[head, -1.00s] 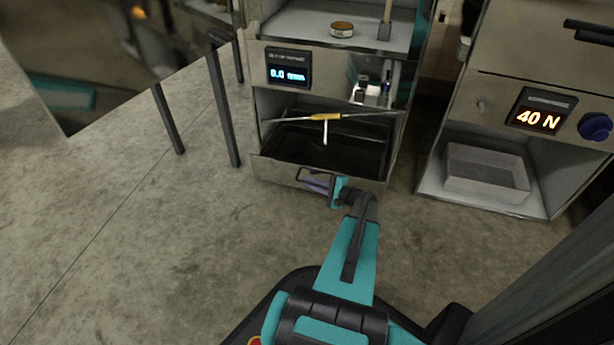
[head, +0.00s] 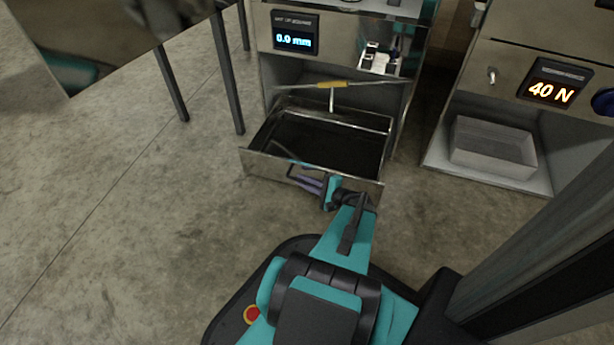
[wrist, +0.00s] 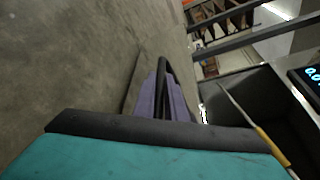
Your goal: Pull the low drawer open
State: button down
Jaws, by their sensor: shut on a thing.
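The low drawer (head: 262,166) is a metal box with a dark inside, at the bottom of the middle cabinet in the head view. It stands pulled out from the cabinet. My gripper (head: 309,181) is at the drawer's front face and is shut on the dark bar handle (head: 291,172). In the wrist view the purple fingers of my gripper (wrist: 162,100) close around the dark handle bar (wrist: 163,68). The fingers hide part of the handle.
A rod with a yellow middle (head: 331,84) hangs above the drawer. A display (head: 295,32) reads 0.0 mm. A grey bin (head: 492,147) stands in the right cabinet. Dark table legs (head: 172,85) stand at the left. The floor in front is clear.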

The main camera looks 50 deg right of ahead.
jog(key=shift+s+a+r, duration=0.1)
jog(key=shift+s+a, duration=0.2)
jog(key=c, duration=2.2)
grip_release()
jog(key=shift+d, duration=0.1)
jog(key=o, duration=0.4)
jog(key=shift+s, duration=0.1)
jog(key=p+v, duration=0.5)
jog(key=v, duration=0.8)
jog(key=shift+s, duration=0.3)
